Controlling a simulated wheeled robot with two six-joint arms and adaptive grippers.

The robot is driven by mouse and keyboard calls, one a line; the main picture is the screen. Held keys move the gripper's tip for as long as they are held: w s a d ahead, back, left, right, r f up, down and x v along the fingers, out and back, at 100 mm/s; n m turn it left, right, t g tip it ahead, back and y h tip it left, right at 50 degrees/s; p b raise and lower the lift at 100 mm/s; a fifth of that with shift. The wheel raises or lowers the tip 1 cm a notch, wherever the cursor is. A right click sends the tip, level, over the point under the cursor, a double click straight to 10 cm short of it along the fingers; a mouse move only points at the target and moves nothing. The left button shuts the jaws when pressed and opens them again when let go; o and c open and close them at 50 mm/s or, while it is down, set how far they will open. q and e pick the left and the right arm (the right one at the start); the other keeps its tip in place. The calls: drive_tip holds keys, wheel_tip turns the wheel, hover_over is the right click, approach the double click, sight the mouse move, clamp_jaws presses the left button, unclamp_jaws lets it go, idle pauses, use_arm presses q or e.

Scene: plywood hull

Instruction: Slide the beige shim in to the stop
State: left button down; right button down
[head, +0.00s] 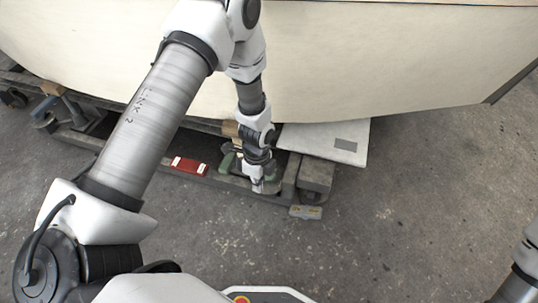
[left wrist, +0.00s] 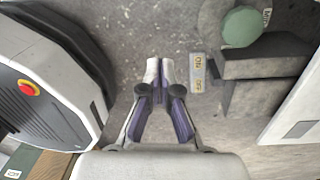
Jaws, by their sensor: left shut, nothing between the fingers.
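A tan block (head: 231,129) sits under the hull on the cradle, partly hidden by my left arm; it may be the beige shim, but I cannot tell for sure. Another small tan block (head: 51,89) sits under the hull at far left. My left gripper (head: 258,188) hangs over the cradle's front side, pointing down, near green parts (head: 228,162). In the left wrist view its fingers (left wrist: 160,72) are together at the tips with nothing between them. No shim shows at the fingertips. My right arm shows only at the lower right edge; its gripper is out of view.
The plywood hull (head: 350,60) overhangs the cradle. A white board (head: 320,138) with a grey patch juts out right of my gripper. A red box (head: 188,166) lies on the cradle beam, and a grey marked piece (head: 305,212) is by its end. The concrete floor in front is clear.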

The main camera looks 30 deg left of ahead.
use_arm(q)
drive_tip(key=w+a+r+m+t, duration=0.1)
drive_tip(key=w+a+r+m, duration=0.25)
drive_tip(key=w+r, duration=0.5)
drive_tip(key=shift+m, duration=0.25)
drive_tip(key=f+b, duration=0.1)
drive_tip(key=f, duration=0.2)
drive_tip(key=f+b, duration=0.2)
drive_tip(key=f, duration=0.1)
drive_tip(key=f+b, duration=0.1)
drive_tip(key=f, duration=0.3)
drive_tip(key=shift+w+d+b, duration=0.2)
drive_tip(key=shift+d+b, duration=0.15)
drive_tip(key=shift+b, duration=0.05)
drive_tip(key=a+b, duration=0.1)
drive_tip(key=a, duration=0.1)
drive_tip(key=w+a, duration=0.1)
drive_tip(key=shift+w+a+b, duration=0.15)
drive_tip(key=shift+a+b, duration=0.25)
